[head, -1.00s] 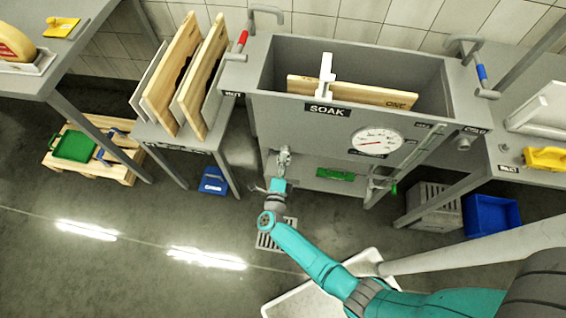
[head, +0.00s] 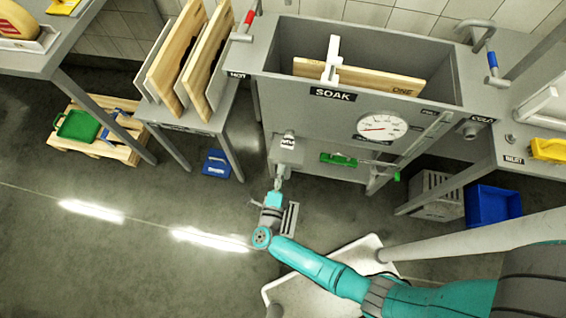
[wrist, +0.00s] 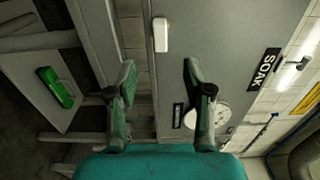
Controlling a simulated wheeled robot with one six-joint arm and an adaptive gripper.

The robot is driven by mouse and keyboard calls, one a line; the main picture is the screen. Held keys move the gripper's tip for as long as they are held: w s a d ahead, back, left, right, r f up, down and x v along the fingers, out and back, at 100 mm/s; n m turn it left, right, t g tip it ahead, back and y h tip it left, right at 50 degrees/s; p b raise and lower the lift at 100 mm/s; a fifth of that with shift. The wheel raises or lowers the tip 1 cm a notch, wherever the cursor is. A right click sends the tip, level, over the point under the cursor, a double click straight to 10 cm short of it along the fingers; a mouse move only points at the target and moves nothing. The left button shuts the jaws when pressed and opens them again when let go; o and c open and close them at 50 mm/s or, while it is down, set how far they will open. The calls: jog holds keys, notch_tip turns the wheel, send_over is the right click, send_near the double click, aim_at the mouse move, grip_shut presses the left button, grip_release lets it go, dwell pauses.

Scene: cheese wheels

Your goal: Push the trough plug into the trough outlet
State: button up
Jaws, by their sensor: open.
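The grey trough marked SOAK (head: 330,115) stands ahead of my gripper (head: 279,176), its front wall facing me. A small pale fitting (head: 288,142) sits low on the left of that wall. In the wrist view, a white rounded block (wrist: 161,34) is on the wall, above the space between my fingers as pictured. I cannot tell for sure which piece is the plug and which the outlet. My gripper (wrist: 160,80) is open, with nothing visible between its fingers. In the head view, its tip is just below the fitting, and the gap to it is unclear.
A dial (head: 381,127) is on the trough front. Boards (head: 180,55) stand on the left bench. A blue bin (head: 493,205) is at right. A white-rimmed tray (head: 330,285) is under my arm.

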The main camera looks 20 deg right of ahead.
jog(key=shift+s+a, duration=0.4)
jog(key=shift+s, duration=0.2)
jog(key=shift+d, duration=0.1)
jog(key=s+d+r+n+y, duration=0.2)
jog(key=s+r+n+y, duration=0.3)
jog(key=s+r+n, duration=0.7)
jog(key=s+d+r+n+y, duration=0.2)
jog(key=s+r+n+y, duration=0.3)
jog(key=s+r+n, duration=0.8)
jog(key=s+r, duration=0.3)
jog(key=r, duration=0.1)
jog(key=shift+s+d+y, duration=0.25)
jog(key=shift+d+y, duration=0.05)
jog(key=shift+d, duration=0.1)
